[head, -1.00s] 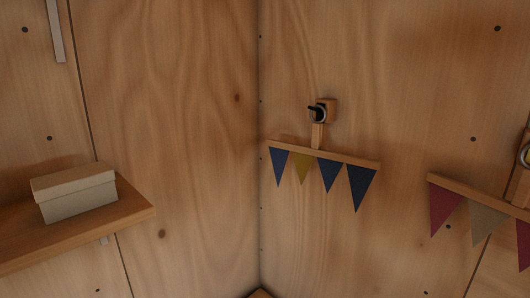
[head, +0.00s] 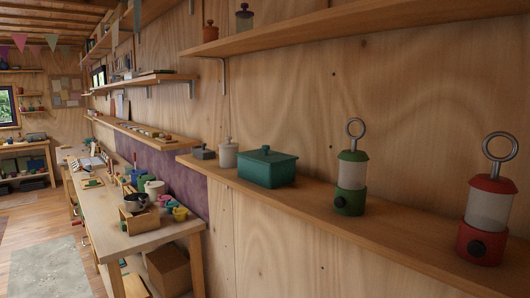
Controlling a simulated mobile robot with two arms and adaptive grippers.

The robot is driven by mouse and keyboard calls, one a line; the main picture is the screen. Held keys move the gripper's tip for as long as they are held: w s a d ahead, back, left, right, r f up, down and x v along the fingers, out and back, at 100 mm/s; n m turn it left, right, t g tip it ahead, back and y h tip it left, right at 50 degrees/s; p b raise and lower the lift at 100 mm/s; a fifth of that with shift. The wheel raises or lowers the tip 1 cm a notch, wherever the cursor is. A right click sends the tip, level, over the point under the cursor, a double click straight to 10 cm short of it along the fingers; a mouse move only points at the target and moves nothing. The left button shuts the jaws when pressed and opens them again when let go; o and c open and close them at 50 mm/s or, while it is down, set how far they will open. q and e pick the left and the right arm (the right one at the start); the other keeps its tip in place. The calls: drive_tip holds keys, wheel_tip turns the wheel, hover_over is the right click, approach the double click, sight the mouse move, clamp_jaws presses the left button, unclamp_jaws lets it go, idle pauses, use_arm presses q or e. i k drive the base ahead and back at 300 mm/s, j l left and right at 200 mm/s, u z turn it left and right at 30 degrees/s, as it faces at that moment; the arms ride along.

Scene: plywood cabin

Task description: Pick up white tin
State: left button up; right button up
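A small white lidded tin (head: 228,154) with a knob on top stands upright on the wooden wall shelf (head: 318,205). It is between a small grey lidded pot (head: 203,153) on its left and a teal lidded box (head: 267,169) on its right. The teal box stands close to it and nearer to me. Neither of my grippers shows in the head view.
A green lantern (head: 351,170) and a red lantern (head: 487,215) stand on the same shelf, nearer to me. A higher shelf (head: 330,28) runs above. Below left, a workbench (head: 150,238) holds pots and cups. Open floor (head: 55,265) lies at the left.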

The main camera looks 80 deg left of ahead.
sight(227, 159)
drive_tip(key=u, duration=2.95)
drive_tip(key=i+j+z, duration=0.15)
drive_tip(key=z, duration=0.7)
drive_tip(key=i+j+z, duration=0.15)
drive_tip(key=j+z, duration=0.3)
drive_tip(key=j, duration=0.5)
drive_tip(key=j+z, duration=0.45)
drive_tip(key=j, duration=0.5)
